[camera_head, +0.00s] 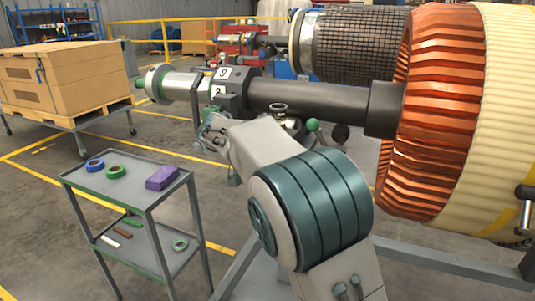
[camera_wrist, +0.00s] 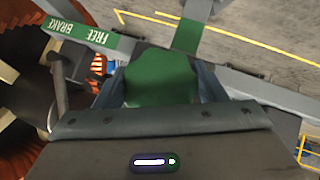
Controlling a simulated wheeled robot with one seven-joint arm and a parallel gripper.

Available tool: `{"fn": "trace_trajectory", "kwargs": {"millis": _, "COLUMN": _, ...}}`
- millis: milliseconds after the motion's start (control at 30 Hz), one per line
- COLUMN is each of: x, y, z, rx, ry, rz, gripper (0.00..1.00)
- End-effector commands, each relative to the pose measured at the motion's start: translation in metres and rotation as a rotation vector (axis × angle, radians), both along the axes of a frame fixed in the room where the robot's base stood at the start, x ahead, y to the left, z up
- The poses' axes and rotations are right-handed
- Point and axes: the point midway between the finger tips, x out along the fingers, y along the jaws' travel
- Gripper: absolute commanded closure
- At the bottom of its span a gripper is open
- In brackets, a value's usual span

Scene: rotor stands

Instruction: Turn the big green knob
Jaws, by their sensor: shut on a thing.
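The big green knob (camera_wrist: 160,80) fills the space between my fingers in the wrist view. My gripper (camera_wrist: 159,88) is shut on it, with one dark finger on each side. Behind it is a grey frame with a green plate (camera_wrist: 80,36) lettered FREE and BRAKE. In the head view my gripper (camera_head: 211,128) is beside the rotor shaft's bearing block, partly hidden by my own wrist. The knob is hard to make out there.
The dark shaft (camera_head: 300,99) runs right to the copper-wound rotor (camera_head: 435,110). A small green ball (camera_head: 312,125) on a lever stands near my arm. A grey cart (camera_head: 130,198) with tape rolls and a purple box stands at left. A crate (camera_head: 65,75) is behind.

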Motion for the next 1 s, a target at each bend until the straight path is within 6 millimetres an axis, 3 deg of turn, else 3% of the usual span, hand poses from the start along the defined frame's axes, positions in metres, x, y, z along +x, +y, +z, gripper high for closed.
{"fn": "trace_trajectory", "kwargs": {"millis": 600, "x": 0.0002, "y": 0.0006, "z": 0.0025, "rx": -0.551, "ry": 0.2, "rz": 0.001, "gripper": 0.59}}
{"fn": "trace_trajectory", "kwargs": {"millis": 1000, "x": 0.0003, "y": -0.0001, "z": 0.0018, "rx": -0.814, "ry": 0.296, "rz": 0.001, "gripper": 0.59}}
